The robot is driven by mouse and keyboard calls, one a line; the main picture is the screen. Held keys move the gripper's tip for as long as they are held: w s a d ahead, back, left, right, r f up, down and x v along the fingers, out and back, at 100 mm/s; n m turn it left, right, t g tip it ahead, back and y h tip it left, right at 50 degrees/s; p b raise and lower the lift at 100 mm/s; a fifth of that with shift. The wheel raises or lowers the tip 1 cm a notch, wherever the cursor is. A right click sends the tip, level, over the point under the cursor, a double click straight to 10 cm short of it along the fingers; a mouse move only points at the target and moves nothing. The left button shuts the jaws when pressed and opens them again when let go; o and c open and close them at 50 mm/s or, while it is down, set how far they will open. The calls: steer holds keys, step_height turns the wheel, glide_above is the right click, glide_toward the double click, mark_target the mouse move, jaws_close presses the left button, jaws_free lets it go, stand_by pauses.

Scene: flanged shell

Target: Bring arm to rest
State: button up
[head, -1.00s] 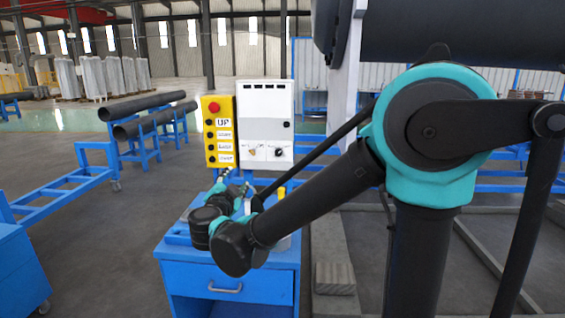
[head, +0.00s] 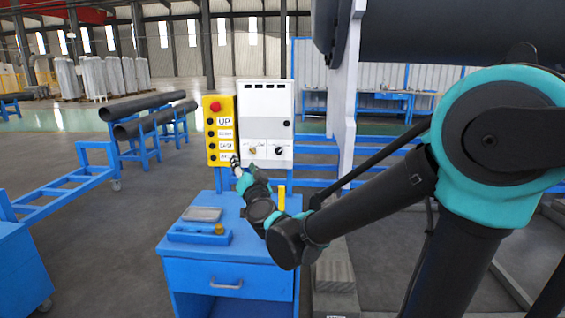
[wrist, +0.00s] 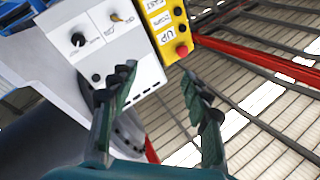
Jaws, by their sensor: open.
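My gripper (head: 235,163) is small in the head view, in front of the lower edge of the yellow button panel (head: 213,110) and the white control box (head: 265,150). In the wrist view my gripper (wrist: 162,88) has its two fingers spread apart with nothing between them. The white control box (wrist: 75,30) and the yellow panel (wrist: 155,22) with its red button lie beyond the fingertips. I cannot tell from these views whether a finger touches the panel. My arm reaches in from the right of the head view.
A blue cabinet (head: 235,282) with a drawer stands below, with a blue tray (head: 198,236) and a grey item (head: 202,214) on top. A yellow upright piece (head: 281,198) stands near my wrist. Pipes on blue stands (head: 150,128) are at left. Grey floor is open between.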

steer(key=s+d+f+n+g+h, duration=0.2)
steer(key=s+d+f+g, duration=0.45)
steer(key=d+f, duration=0.55)
steer(key=s+d+f+n+g+h, duration=0.25)
steer(key=s+d+f+g, duration=0.35)
steer(key=d+f, duration=0.6)
steer(key=s+d+f+m+g+h, duration=0.1)
steer(key=s+d+f+g+h, duration=0.1)
steer(key=s+d+f, duration=0.4)
steer(key=s+f, duration=0.1)
steer(key=s, duration=0.2)
steer(key=shift+d+f, duration=0.3)
steer(key=shift+d, duration=0.05)
steer(key=shift+m, duration=0.25)
